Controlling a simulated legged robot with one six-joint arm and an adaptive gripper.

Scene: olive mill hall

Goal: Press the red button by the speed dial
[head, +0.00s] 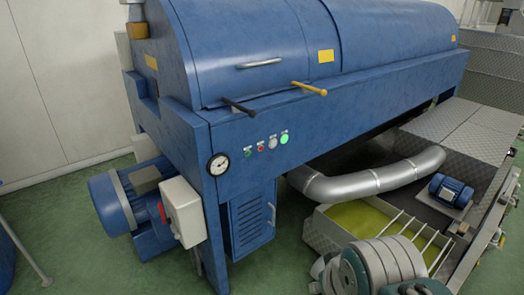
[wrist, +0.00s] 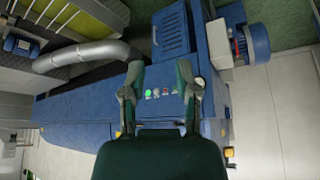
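The red button (head: 261,148) is a small dot in a short row on the blue machine's front panel. It also shows in the wrist view (wrist: 164,91), between my fingers. A round white dial (head: 219,164) with a dark rim sits left of the row in the head view. In the wrist view the dial (wrist: 199,82) is partly hidden by a finger. Between the dial and the red button is a dark green button (head: 248,152). A pale button (head: 273,143) and a lit green one (head: 284,138) follow on the right. My gripper (wrist: 159,70) is open and empty, apart from the panel.
Two lever handles, black (head: 239,107) and yellow (head: 309,88), jut out above the buttons. A silver pipe (head: 370,180) curves below right, over a tray of yellow-green liquid (head: 357,221). A blue motor (head: 125,200) and grey switch box (head: 183,211) stand left.

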